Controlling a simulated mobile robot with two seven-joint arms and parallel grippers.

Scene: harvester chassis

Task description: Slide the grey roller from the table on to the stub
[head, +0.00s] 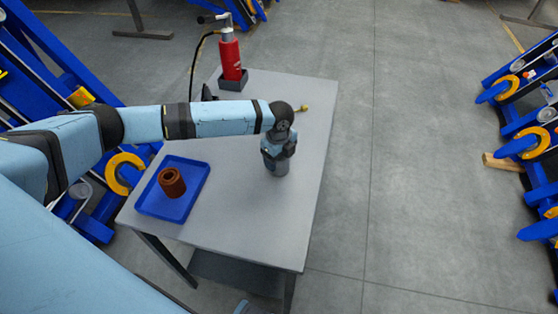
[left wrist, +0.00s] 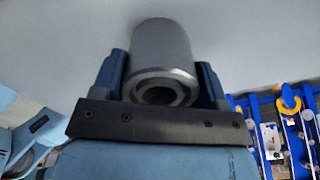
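The grey roller (head: 276,168) is upright at the right part of the grey table (head: 250,222). My left gripper (head: 278,156) points down over it. In the left wrist view the roller (left wrist: 162,55) sits between the two fingers, which lie close against its sides, its hollow end facing the camera. The gripper looks shut on it. Whether its lower end touches the table is hard to tell. Grey round parts show on the blue frames at the right (head: 547,113) and left; I cannot tell which is the stub. My right gripper is not in view.
A blue tray (head: 150,206) with a brown ring-shaped part (head: 172,182) is on the table's left. A red bottle-like tool (head: 231,58) stands at the back edge, and a small brass piece (head: 302,108) lies nearby. Clear floor separates the table from the blue frames (head: 530,130) at the right.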

